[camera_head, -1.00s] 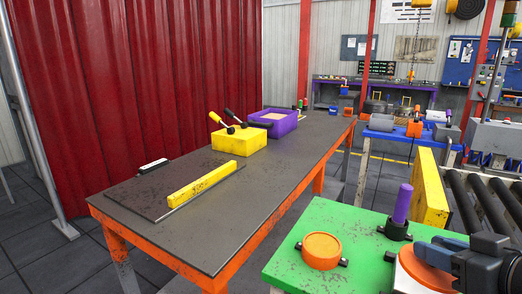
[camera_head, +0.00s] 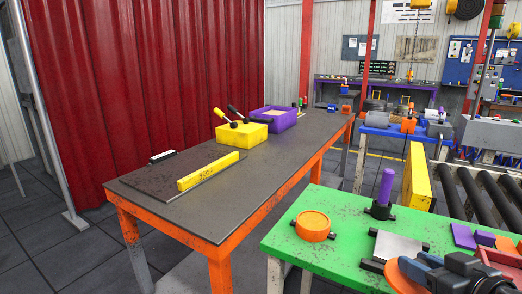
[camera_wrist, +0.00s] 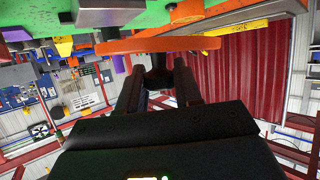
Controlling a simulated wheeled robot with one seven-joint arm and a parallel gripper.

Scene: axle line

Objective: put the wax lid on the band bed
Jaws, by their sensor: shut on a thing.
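My gripper (camera_head: 424,268) is at the lower right of the head view, shut on a flat orange disc (camera_head: 397,280), apparently the wax lid. The disc shows nearly edge-on across the fingers in the wrist view (camera_wrist: 160,46). It is by the front edge of the green table (camera_head: 345,249); its height above the top is unclear. A round orange piece (camera_head: 313,225) sits between black side blocks at the table's left. A grey metal plate (camera_head: 398,246) lies between black bars just behind the disc. I cannot tell which of these is the band bed.
A purple peg (camera_head: 386,187) stands upright in a black base behind the plate. Purple blocks (camera_head: 463,236) and orange pieces lie to the right. A dark table (camera_head: 205,212) holds yellow and purple boxes. A roller conveyor (camera_head: 482,195) runs behind. Green surface is clear between the orange piece and plate.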

